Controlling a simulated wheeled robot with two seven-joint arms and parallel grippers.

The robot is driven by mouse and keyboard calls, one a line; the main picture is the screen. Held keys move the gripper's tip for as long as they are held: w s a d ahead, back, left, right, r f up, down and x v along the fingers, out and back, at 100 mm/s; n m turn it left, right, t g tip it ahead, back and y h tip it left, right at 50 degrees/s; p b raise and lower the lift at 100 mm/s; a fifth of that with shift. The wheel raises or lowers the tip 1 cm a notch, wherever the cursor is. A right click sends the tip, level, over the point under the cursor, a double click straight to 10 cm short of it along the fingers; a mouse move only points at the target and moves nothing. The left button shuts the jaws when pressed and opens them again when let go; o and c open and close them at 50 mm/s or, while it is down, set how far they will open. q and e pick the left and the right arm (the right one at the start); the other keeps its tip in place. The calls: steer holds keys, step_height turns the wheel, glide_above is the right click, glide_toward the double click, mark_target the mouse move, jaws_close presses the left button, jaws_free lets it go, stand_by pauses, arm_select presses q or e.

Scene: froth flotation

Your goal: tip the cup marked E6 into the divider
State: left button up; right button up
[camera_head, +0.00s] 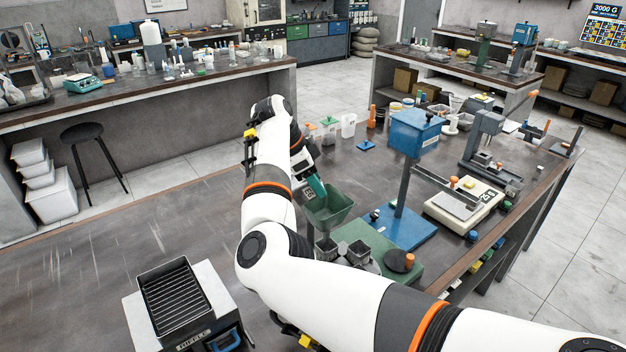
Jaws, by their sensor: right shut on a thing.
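My right gripper (309,172) is shut on a teal-green cup (317,188), partly hidden by the gripper. The cup is tilted, its lower end at the green hopper (330,207). A small pale label shows on the cup, but I cannot read it for certain. The hopper stands above square grey cups (358,254) on a green base (404,276). I cannot tell whether anything is pouring, and the cup's inside is hidden. My left gripper is not in view.
A blue box on a post (415,132) stands right of the hopper, near a balance (463,205). A slatted box marked RIFFLE (175,298) is at lower left. Bottles and a blue lid (366,145) lie behind. The bench's left side is mostly clear.

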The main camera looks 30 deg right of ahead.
steer(key=shift+s+d+f+t+y+b, duration=0.15)
steer(key=shift+d+f+t+y+b, duration=0.3)
steer(key=shift+y, duration=0.35)
steer(key=shift+s+d+y, duration=0.1)
steer(key=shift+d+y, duration=0.25)
steer(key=shift+y, duration=0.45)
steer(key=y, duration=0.1)
steer(key=t+y, duration=0.1)
steer(key=shift+d+t+y, duration=0.25)
steer(key=shift+y, duration=0.15)
steer(key=shift+s+d+r+t+y+b, duration=0.15)
steer(key=shift+t+y+b, duration=0.4)
steer(key=shift+y, duration=0.55)
steer(key=shift+r, duration=0.1)
stand_by(1.0)
step_height(320, 180, up, 3)
steer(key=shift+r+p, duration=0.1)
steer(key=shift+p, duration=0.2)
steer(key=shift+s+g, duration=0.1)
steer(key=shift+g, duration=0.15)
